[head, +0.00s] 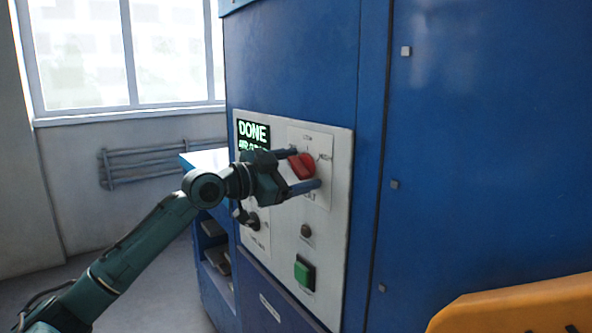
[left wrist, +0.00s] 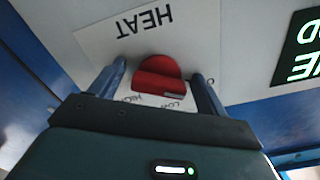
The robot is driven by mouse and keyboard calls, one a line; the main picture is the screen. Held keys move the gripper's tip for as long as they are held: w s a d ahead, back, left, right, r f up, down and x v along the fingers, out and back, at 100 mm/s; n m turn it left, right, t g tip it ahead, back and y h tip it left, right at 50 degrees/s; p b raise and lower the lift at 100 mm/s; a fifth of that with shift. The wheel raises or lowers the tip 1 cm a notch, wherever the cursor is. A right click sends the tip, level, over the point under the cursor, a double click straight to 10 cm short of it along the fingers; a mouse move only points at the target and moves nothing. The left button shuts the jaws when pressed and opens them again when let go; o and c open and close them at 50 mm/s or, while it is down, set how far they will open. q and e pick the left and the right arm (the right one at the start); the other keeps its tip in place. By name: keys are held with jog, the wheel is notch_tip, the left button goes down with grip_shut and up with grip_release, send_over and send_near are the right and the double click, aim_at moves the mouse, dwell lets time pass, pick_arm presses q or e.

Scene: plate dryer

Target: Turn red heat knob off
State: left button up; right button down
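The red heat knob (head: 302,166) sits on the pale control panel (head: 340,215) of the blue dryer. My left gripper (head: 306,168) is open, with one finger above the knob and one below it in the head view. In the left wrist view the red knob (left wrist: 158,76) lies between the two spread fingers (left wrist: 157,85), with gaps on both sides. The label HEAT shows beyond the knob, and the labels around it are partly hidden by the knob and gripper. My right gripper is not in view.
The display (head: 253,133) reads DONE, its lower line partly hidden by my gripper. A black knob (head: 251,221), a small round button (head: 306,231) and a green button (head: 304,272) are lower on the panel. An orange object (head: 515,305) fills the bottom right corner.

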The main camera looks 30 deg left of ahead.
pick_arm(q)
jog(key=shift+s, duration=0.1)
jog(key=shift+s+a+f, duration=0.1)
jog(key=shift+s+a, duration=0.1)
jog(key=b+v, duration=0.7)
jog(key=v, duration=0.5)
jog(key=shift+s+b, duration=0.25)
jog(key=shift+b, duration=0.05)
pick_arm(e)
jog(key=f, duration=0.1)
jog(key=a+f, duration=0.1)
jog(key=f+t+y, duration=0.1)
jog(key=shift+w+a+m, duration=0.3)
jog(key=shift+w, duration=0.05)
